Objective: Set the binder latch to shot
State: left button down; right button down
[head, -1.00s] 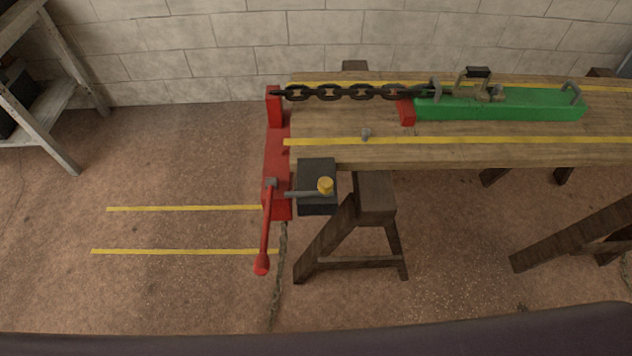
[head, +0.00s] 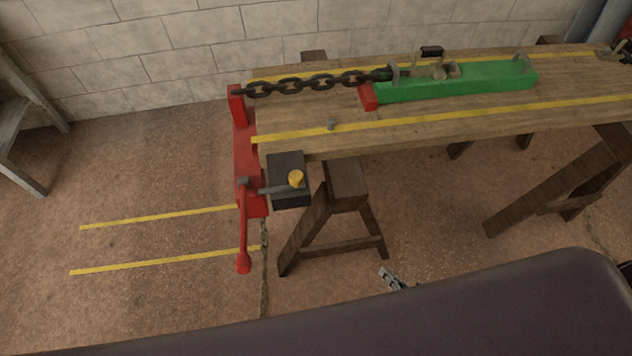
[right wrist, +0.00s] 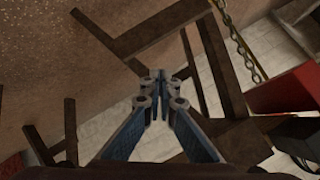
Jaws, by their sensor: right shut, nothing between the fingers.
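The latch is a grey bolt with a yellow knob (head: 296,178) on a dark block (head: 290,198) at the bench's near left corner. The bolt reaches left toward the red lever (head: 243,225), whose handle hangs down from its pivot on the red end frame (head: 246,150). I cannot tell whether the bolt's tip engages the lever. My right gripper (head: 389,278) shows only in part, low in the head view beyond a dark edge, well right of and below the knob. In the right wrist view its fingers (right wrist: 160,96) are together and empty. My left gripper is out of view.
A chain (head: 305,86) runs from the red frame to a green beam (head: 455,82) on the wooden bench (head: 420,120). Trestle legs (head: 372,225) stand near my right gripper. The right wrist view shows trestle legs, a hanging chain (right wrist: 238,42) and a red part (right wrist: 290,92).

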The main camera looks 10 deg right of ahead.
jog(key=w+a+r+m+t+y, duration=0.1)
jog(key=a+r+m+t+y, duration=0.1)
jog(key=r, duration=0.8)
jog(key=w+a+r+m+t+y+p, duration=0.1)
jog(key=a+r, duration=0.3)
jog(key=r, duration=0.6)
jog(key=w+a+r+m+t+y, duration=0.2)
jog(key=a+r+m+y, duration=0.1)
jog(key=r, duration=0.7)
jog(key=shift+w+r+m+t+y, duration=0.25)
jog(key=shift+r+m+t+y, duration=0.05)
jog(key=shift+r+m+t, duration=0.1)
jog(key=shift+a, duration=0.15)
jog(key=s+a+p+x, duration=0.1)
jog(key=a+p+x, duration=0.1)
jog(key=x, duration=1.1)
jog(key=shift+s+p, duration=0.2)
jog(key=shift+p, duration=0.3)
jog(key=shift+a+f, duration=0.1)
jog(key=shift+a, duration=0.05)
